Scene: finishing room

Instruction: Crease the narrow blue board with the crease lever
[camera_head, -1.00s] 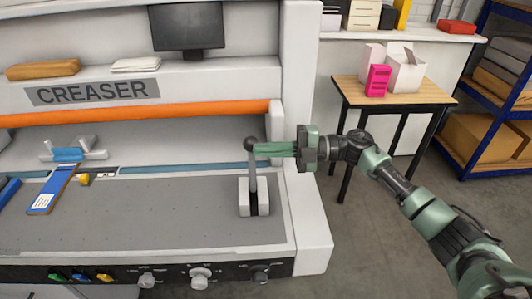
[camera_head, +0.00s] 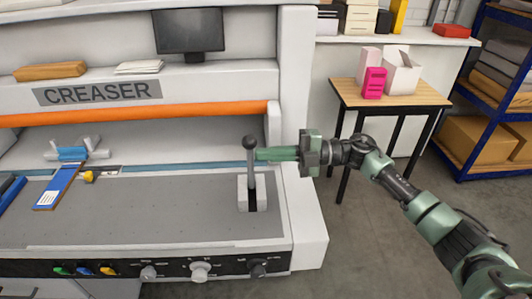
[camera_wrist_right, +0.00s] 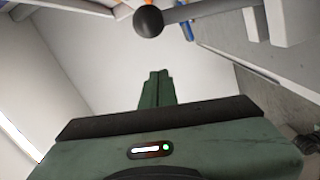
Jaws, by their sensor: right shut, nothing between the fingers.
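The crease lever (camera_head: 251,168) stands upright in a pale slotted block at the right end of the creaser bed, with a dark ball knob on top. My right gripper (camera_head: 260,154) comes from the right, its green fingers shut and empty. Its tips are beside the lever shaft just below the knob; I cannot tell whether they touch. In the right wrist view the knob (camera_wrist_right: 148,21) is ahead of the shut fingers (camera_wrist_right: 156,75). A narrow blue board (camera_head: 62,180) with a white label lies on the bed at left. My left gripper is not in view.
Another blue piece (camera_head: 10,190) lies at the left edge of the bed. A small yellow piece (camera_head: 88,176) sits beside the labelled board. The creaser's white side wall (camera_head: 303,220) is below my right gripper. A wooden table (camera_head: 395,97) with boxes stands behind right.

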